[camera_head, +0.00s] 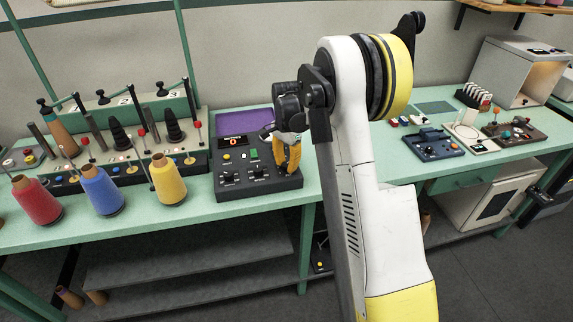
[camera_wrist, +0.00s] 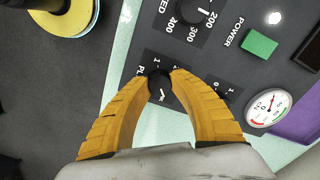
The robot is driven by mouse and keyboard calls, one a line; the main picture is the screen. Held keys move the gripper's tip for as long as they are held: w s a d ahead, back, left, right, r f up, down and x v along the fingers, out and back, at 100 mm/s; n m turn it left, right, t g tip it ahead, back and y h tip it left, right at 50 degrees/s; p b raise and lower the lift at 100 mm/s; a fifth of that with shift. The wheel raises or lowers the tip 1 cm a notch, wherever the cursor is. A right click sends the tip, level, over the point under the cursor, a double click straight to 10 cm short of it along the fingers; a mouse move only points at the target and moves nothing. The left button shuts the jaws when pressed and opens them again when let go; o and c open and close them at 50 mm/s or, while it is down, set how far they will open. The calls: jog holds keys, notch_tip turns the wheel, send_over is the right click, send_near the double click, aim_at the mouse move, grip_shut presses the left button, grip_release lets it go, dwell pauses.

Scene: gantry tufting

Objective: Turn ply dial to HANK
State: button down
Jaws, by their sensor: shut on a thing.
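The ply dial (camera_wrist: 159,88) is a small black knob with a white pointer mark in the wrist view. It sits on the dark control panel beside a partly covered label beginning "PL". My gripper (camera_wrist: 161,74) has its two yellow fingers shut on the knob from both sides. In the head view my gripper (camera_head: 287,170) reaches down onto the right part of the dark control box (camera_head: 232,190), and the ply dial is hidden there by the fingers. The fingers cover most of the dial's scale, so I cannot read its setting or see HANK.
The speed dial (camera_wrist: 203,10), green power button (camera_wrist: 258,43) and round gauge (camera_wrist: 270,107) are near my fingers. Red (camera_head: 37,201), blue (camera_head: 101,190) and yellow (camera_head: 167,180) thread cones stand left of the box. Bare bench lies right of it.

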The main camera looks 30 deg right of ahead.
aim_at(287, 164)
jog(key=shift+m, duration=0.9)
jog(key=c, duration=1.1)
grip_release()
notch_tip(287, 164, up, 12)
